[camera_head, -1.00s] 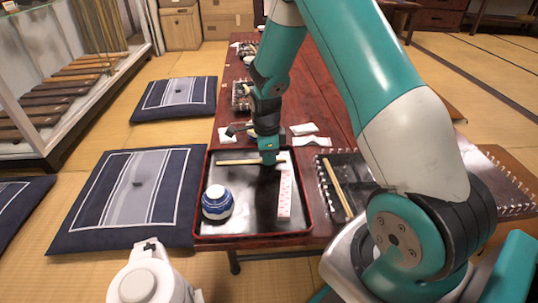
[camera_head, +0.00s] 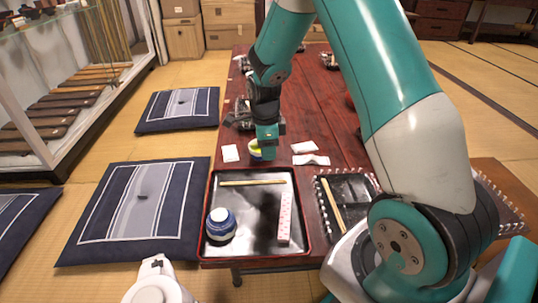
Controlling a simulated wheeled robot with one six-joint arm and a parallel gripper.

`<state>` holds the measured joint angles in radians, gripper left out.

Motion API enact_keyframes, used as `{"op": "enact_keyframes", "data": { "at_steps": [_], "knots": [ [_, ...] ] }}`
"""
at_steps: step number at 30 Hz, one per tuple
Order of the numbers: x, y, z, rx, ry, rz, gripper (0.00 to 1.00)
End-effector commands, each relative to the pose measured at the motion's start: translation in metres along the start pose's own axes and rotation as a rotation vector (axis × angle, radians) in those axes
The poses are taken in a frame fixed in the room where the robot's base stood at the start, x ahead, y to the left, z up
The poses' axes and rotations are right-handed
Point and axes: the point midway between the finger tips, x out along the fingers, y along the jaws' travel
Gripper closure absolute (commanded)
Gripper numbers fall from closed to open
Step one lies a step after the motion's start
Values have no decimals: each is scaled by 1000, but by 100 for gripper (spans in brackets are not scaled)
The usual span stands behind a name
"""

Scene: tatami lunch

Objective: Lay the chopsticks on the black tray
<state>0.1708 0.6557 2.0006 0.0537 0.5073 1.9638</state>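The pale chopsticks (camera_head: 252,183) lie sideways on the black tray (camera_head: 255,208), near its far edge. The tray has a red rim and also holds a blue-and-white bowl (camera_head: 221,224) and a long pale pink patterned strip (camera_head: 286,218). My gripper (camera_head: 268,156) points down just beyond the tray's far edge, apart from the chopsticks. Its fingers are too small to show whether they are open or shut. A yellow-green round thing (camera_head: 255,152) is partly hidden behind it.
A second dark tray with a beaded edge (camera_head: 350,190) stands to the right, holding a pale stick (camera_head: 334,205). White folded pieces (camera_head: 305,147) lie on the red-brown table (camera_head: 318,105). Blue cushions (camera_head: 135,212) lie on the floor to the left.

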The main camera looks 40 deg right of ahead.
Motion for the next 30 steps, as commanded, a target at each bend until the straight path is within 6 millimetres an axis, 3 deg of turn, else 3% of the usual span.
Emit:
{"op": "enact_keyframes", "data": {
  "at_steps": [5,9,11,15,18,22,24,27,30],
  "knots": [
    [-20,2,2,-26,-6,-2,64],
    [-54,28,24,-294,-57,-13,64],
    [-77,51,38,-513,-97,-26,64],
    [-135,129,66,-1169,-201,-89,64],
    [-167,190,72,-1648,-267,-163,64],
    [-192,259,65,-2182,-326,-278,64],
    [-200,286,59,-2401,-347,-337,64],
    [-206,312,52,-2611,-362,-401,64],
    [-208,324,48,-2715,-369,-433,64]
  ]
}}
